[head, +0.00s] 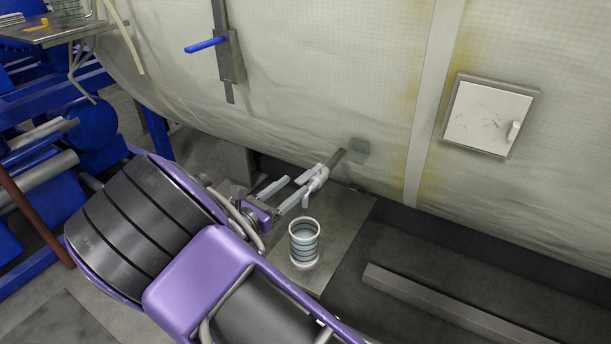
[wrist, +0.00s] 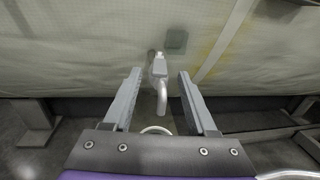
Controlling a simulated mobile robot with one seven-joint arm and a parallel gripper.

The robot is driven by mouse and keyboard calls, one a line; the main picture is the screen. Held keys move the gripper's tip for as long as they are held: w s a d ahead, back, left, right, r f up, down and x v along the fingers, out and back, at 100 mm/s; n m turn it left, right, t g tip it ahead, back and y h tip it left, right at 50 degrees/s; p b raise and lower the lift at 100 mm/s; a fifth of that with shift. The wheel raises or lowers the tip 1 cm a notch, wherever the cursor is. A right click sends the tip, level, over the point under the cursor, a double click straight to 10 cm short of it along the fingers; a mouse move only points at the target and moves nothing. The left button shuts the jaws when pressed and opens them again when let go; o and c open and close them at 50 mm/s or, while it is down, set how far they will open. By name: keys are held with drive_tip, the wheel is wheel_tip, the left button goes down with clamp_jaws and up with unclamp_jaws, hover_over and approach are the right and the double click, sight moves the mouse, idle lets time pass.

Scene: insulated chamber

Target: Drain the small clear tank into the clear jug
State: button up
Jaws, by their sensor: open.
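The clear jug (head: 304,243) has dark bands and stands upright on a grey plate (head: 345,222) below the chamber wall. Part of its rim (wrist: 156,130) shows between my fingers in the wrist view. A pale tap (head: 318,178) with a curved spout sticks out from the low wall; it also shows in the wrist view (wrist: 160,78). A small greenish see-through block (head: 359,150), perhaps the small clear tank, is by the wall behind the tap; any liquid in it cannot be told. My gripper (wrist: 159,80) is open, with its fingers on either side of the tap, not visibly closed on it.
The quilted chamber wall (head: 300,90) fills the back. A blue-handled lever (head: 206,45) and a small white hatch (head: 487,117) are on it. A long grey beam (head: 430,300) lies on the floor at right. Blue framework (head: 95,125) stands at left.

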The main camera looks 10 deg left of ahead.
sight(313, 170)
drive_tip(key=x, duration=0.6)
clamp_jaws()
idle(1.3)
